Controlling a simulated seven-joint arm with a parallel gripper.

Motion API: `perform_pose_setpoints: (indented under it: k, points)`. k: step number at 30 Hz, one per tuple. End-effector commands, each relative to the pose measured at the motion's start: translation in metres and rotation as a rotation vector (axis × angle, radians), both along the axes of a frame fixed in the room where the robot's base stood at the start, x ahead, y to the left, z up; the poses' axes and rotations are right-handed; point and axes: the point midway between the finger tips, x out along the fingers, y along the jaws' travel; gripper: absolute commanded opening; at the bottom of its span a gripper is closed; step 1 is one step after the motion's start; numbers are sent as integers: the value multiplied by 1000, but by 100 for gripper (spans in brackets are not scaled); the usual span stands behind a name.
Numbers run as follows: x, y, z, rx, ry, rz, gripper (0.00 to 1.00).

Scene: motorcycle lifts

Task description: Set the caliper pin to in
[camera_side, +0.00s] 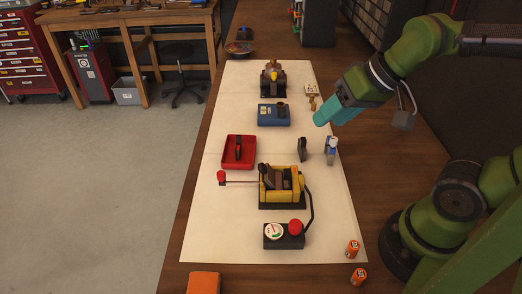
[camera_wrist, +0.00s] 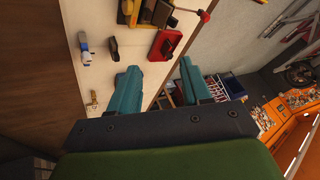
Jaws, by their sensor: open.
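A yellow and black fixture (camera_side: 270,196) stands on the white mat (camera_side: 233,210), with dark parts in its middle. A thin rod with a red knob (camera_side: 222,177) sticks out well to its left; it looks like the caliper pin. The fixture (camera_wrist: 152,14) and red knob (camera_wrist: 204,16) also show at the top edge of the wrist view. My gripper (camera_side: 325,117) has teal fingers and is above the mat's right edge, behind and to the right of the fixture. In the wrist view my gripper (camera_wrist: 158,82) has its fingers apart, with nothing between them.
A red tray (camera_side: 251,163) holds a dark tool. A blue box (camera_side: 265,116), a black upright piece (camera_side: 302,149) and a small bottle (camera_side: 331,151) stand nearby. A gauge box (camera_side: 271,238) with a red button sits in front. Orange cans (camera_side: 352,248) stand at the right.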

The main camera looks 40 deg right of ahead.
Motion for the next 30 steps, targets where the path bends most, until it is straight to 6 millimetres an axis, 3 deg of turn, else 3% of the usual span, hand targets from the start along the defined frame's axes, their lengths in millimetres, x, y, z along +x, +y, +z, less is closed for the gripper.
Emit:
perform_pose_setpoints:
  k: [5,15,23,30]
  points:
    - [47,33,1,-165,102,294,48]
    - [130,113,-8,-576,143,1407,48]
    - [167,153,-14,-730,25,2196,48]
    - [178,156,7,-821,-130,2666,48]
